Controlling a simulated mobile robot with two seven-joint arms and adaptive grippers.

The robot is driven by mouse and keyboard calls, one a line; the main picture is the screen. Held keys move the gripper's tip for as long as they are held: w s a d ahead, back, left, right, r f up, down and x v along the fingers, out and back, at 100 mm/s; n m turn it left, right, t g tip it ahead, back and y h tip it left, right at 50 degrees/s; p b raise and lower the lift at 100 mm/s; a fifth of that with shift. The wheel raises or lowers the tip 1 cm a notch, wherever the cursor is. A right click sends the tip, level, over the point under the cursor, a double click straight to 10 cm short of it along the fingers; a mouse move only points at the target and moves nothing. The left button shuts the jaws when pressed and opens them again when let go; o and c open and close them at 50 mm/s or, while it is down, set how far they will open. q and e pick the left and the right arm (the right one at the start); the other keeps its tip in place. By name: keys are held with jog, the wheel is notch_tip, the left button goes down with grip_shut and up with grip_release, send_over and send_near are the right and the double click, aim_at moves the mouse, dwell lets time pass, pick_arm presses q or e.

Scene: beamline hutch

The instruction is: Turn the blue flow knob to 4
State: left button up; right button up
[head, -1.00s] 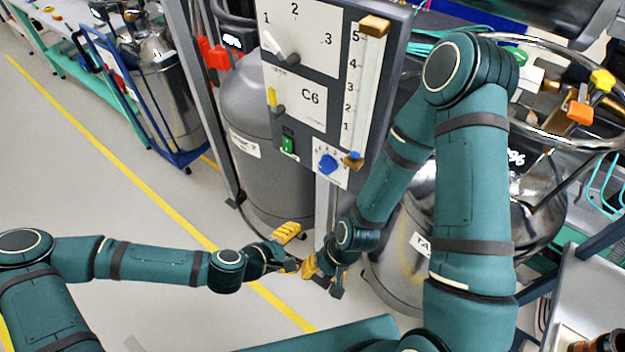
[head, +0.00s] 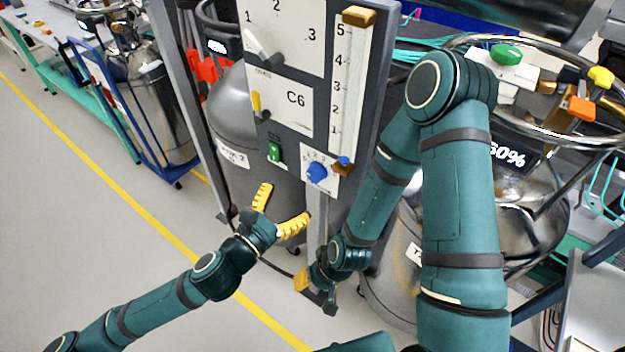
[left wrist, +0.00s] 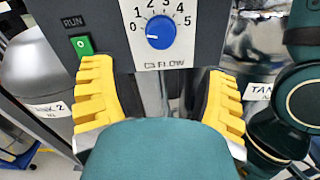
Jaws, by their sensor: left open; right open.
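The blue flow knob (head: 317,172) sits on a white plate low on the grey C6 panel (head: 350,190). In the left wrist view the blue knob (left wrist: 159,35) shows a dial from 0 to 5, marked FLOW, and its white mark points left, near 0. My left gripper (head: 278,211) is open and empty, below and left of the knob, apart from it. In the left wrist view its yellow fingers (left wrist: 160,100) stand wide apart below the dial. My right gripper (head: 312,283) hangs low in front of the panel's post, open, with one yellow fingertip clearly showing.
A green RUN switch (head: 274,152) is left of the knob. Above are a grey selector lever (head: 262,47), a yellow lever (head: 257,104) and a vertical flow tube (head: 344,75). Grey tank 2 (head: 232,115) stands behind left, a steel tank (head: 395,265) at right. Open floor lies left.

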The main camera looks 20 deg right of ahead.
aim_at(312, 177)
pick_arm(q)
jog(key=b+x, duration=0.1)
jog(key=x, duration=0.8)
jog(key=shift+d, duration=0.1)
jog(key=shift+r, duration=0.1)
jog(key=c, duration=1.2)
